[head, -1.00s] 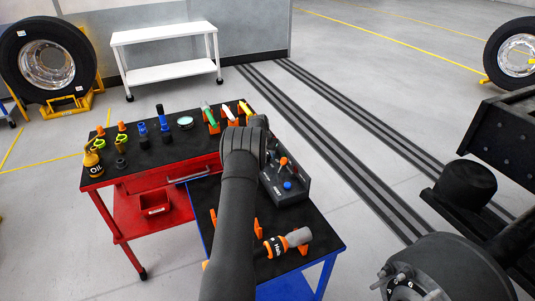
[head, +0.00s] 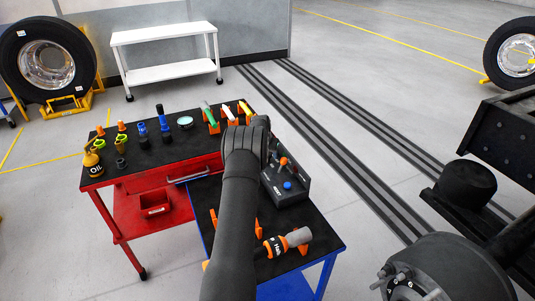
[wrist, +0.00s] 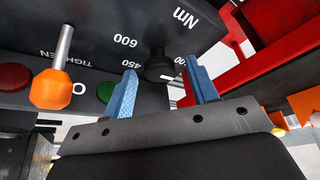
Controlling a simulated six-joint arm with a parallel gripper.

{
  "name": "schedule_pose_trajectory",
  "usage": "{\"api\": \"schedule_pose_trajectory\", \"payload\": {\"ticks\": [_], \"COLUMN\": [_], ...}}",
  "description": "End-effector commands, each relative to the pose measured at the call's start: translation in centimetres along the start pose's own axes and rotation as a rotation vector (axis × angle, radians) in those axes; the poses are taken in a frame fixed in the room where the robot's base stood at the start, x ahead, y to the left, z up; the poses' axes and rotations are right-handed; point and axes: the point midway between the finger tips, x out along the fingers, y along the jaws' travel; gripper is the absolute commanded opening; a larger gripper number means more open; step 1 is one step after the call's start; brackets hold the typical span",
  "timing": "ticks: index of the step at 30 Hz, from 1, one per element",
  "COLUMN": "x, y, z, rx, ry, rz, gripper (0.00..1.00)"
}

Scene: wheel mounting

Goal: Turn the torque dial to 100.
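The control box (head: 292,194) stands on the blue cart, right of my arm in the head view. In the wrist view, its dark panel (wrist: 95,20) carries the marks "Nm", "600" and "450"; another mark is partly covered by a finger. The torque dial, a black knob (wrist: 160,68), sits below these marks. My gripper (wrist: 161,66) is open, with one blue finger on each side of the dial. Small gaps seem to remain between fingers and knob. The dial's pointer cannot be made out. In the head view the fingers and dial are hidden behind my arm.
Left of the dial are an orange-tipped lever (wrist: 52,90), a green button (wrist: 106,92) and a red button (wrist: 14,76). An orange and grey tool (head: 287,242) lies on the blue cart. The red cart (head: 130,185) with bottles and tools adjoins it.

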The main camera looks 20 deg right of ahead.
Motion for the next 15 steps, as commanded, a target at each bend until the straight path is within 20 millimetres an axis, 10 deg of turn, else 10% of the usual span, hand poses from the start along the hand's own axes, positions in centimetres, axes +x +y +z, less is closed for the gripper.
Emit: {"api": "schedule_pose_trajectory", "payload": {"ticks": [15], "x": [-3.6], "y": [0.0], "z": [-0.1], "rx": [0.0], "ry": [0.002], "rz": [-0.001], "gripper": [0.53]}}
